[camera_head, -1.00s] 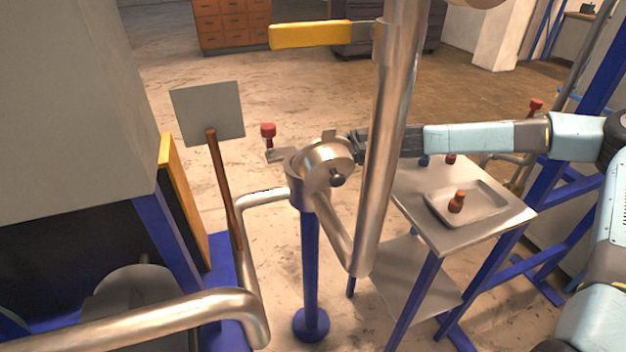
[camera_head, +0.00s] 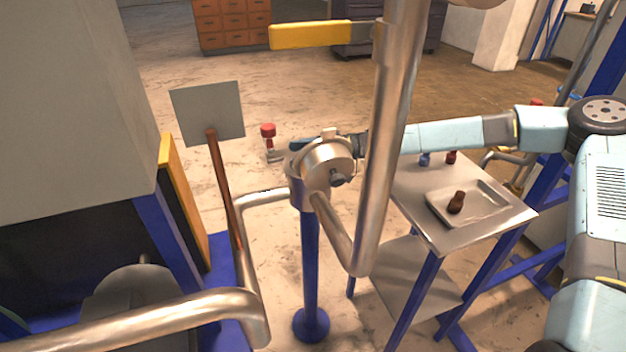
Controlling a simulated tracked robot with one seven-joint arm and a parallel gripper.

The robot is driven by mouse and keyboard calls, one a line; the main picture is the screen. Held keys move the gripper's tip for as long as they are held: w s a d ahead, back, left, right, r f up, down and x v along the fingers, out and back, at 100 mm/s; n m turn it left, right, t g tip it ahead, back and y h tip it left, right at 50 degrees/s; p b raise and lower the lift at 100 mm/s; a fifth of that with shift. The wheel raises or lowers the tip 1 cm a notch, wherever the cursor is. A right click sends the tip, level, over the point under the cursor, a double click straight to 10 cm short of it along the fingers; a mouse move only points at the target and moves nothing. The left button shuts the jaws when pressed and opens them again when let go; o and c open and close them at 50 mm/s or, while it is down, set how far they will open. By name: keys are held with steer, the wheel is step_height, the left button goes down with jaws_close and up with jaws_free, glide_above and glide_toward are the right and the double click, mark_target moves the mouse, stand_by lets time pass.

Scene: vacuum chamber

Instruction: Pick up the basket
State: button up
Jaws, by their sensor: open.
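I cannot make out a clear basket in this view. My arm reaches in from the right, behind the upright metal pipe (camera_head: 392,120). My gripper (camera_head: 300,144) is at the metal chamber fitting (camera_head: 325,170) on top of the blue post. Its dark front end shows just above and behind the fitting, and the rest is partly hidden by the fitting and the pipe. The jaws are open; I cannot tell whether they touch anything. Anything inside the fitting is hidden.
A metal side table (camera_head: 425,222) at right carries a shallow tray (camera_head: 489,205) with a small brown piece (camera_head: 456,202). Small blue (camera_head: 425,159) and dark red (camera_head: 451,157) pieces stand behind it. A red-knobbed valve (camera_head: 268,131) is left of the fitting. A bent pipe (camera_head: 190,310) crosses the front left.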

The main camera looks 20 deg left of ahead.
jaws_close()
stand_by(0.4)
